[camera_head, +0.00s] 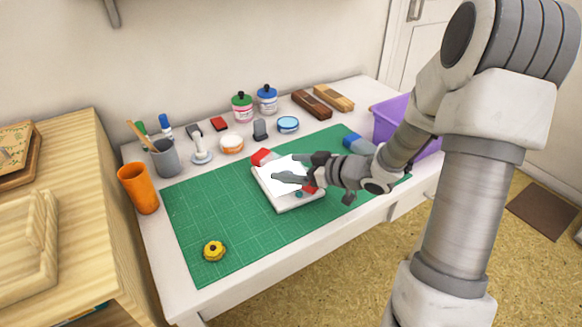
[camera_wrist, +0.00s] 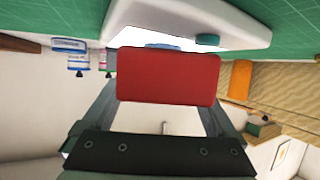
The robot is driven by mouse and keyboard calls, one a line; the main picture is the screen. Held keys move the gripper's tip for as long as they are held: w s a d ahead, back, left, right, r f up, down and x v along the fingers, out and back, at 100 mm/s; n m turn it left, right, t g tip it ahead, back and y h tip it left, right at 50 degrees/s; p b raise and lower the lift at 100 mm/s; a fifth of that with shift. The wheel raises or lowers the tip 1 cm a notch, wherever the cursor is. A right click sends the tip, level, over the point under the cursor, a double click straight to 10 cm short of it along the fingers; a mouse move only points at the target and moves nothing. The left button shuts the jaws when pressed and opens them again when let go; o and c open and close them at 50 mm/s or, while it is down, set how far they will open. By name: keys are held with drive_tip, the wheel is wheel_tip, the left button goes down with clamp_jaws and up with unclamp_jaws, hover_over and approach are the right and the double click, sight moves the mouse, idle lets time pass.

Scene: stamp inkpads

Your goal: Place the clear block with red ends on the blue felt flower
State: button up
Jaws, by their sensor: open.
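My gripper (camera_head: 300,172) is open and low over a white pad (camera_head: 268,193) on the green mat. In the wrist view, a red block end (camera_wrist: 168,78) fills the middle, between the two fingers (camera_wrist: 165,105). The clear part behind it cannot be made out. In the head view, a small red piece (camera_head: 310,189) shows by the fingers, and another red piece (camera_head: 262,157) lies at the pad's back left edge. I cannot tell if both belong to one block. A blue patch (camera_wrist: 160,46) shows behind the red end; I cannot tell if it is the felt flower.
A yellow flower-shaped piece (camera_head: 214,251) lies on the mat's front left. Cups, jars and a round blue tin (camera_head: 288,124) stand along the back. A purple bin (camera_head: 392,118) is at the right. The mat's left part is mostly clear.

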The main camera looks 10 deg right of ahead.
drive_tip(key=p+v, duration=0.4)
drive_tip(key=v, duration=0.8)
drive_tip(key=shift+a+r, duration=0.1)
